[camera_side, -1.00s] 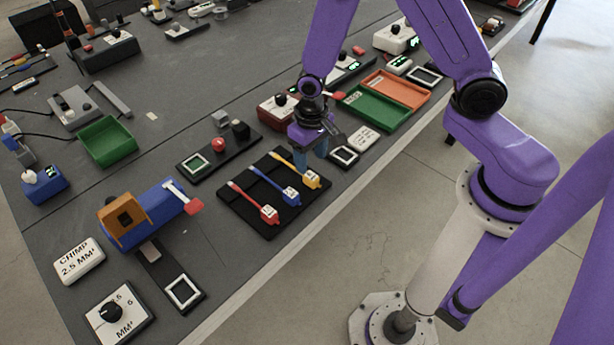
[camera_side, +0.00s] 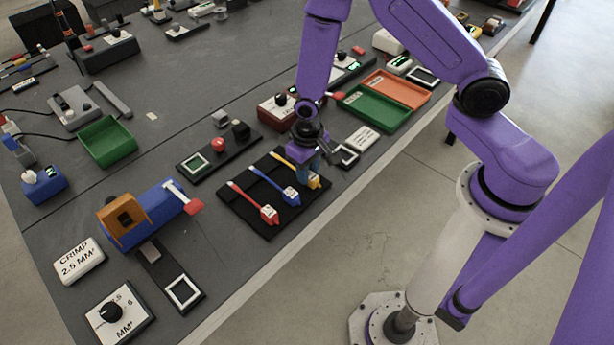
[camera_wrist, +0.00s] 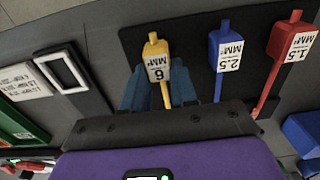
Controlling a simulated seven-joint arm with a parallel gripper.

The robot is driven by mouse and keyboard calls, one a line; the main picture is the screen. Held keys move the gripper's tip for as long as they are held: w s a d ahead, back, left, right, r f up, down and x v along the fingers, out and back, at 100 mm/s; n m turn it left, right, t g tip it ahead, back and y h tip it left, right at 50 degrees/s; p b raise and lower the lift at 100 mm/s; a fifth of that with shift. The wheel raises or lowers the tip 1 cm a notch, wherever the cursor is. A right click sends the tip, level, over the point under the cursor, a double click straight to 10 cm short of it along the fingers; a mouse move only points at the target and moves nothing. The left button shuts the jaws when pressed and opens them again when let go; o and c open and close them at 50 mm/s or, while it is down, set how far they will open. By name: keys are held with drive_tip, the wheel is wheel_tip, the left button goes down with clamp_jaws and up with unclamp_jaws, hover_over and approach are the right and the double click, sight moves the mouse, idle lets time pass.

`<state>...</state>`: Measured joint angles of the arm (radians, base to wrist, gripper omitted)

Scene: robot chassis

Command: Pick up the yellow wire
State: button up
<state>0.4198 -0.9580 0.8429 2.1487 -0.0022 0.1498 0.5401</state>
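The yellow wire (camera_side: 314,183), with a yellow block labelled 6 MM², lies on a black tray (camera_side: 232,208) beside the blue wire (camera_side: 290,196) and the red wire (camera_side: 268,214). My gripper (camera_side: 312,170) is low over the yellow wire and hides part of it. In the wrist view the yellow wire (camera_wrist: 157,62) lies between the two blue fingers of my gripper (camera_wrist: 158,85). The fingers are apart, one on each side, with gaps visible beside the wire. The blue wire (camera_wrist: 225,55) and red wire (camera_wrist: 290,42) are to the right.
A white square frame (camera_side: 346,155) and a white label block (camera_side: 363,139) lie right of the tray. A black base with a red button (camera_side: 218,144) and a black knob is behind it. A blue crimping device (camera_side: 158,205) stands to the left. Green (camera_side: 375,107) and orange bins lie beyond.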

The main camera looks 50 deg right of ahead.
clamp_jaws()
drive_tip(key=shift+r, duration=0.1)
drive_tip(key=shift+r, duration=0.4)
wheel_tip(320, 180, up, 2)
drive_tip(key=shift+r, duration=0.1)
drive_tip(key=s+d+r, duration=0.3)
drive_tip(key=s+r, duration=0.6)
drive_tip(key=s, duration=0.4)
drive_tip(key=shift+s+d+r, duration=0.25)
drive_tip(key=shift+d+r, duration=0.05)
drive_tip(key=shift+r, duration=0.1)
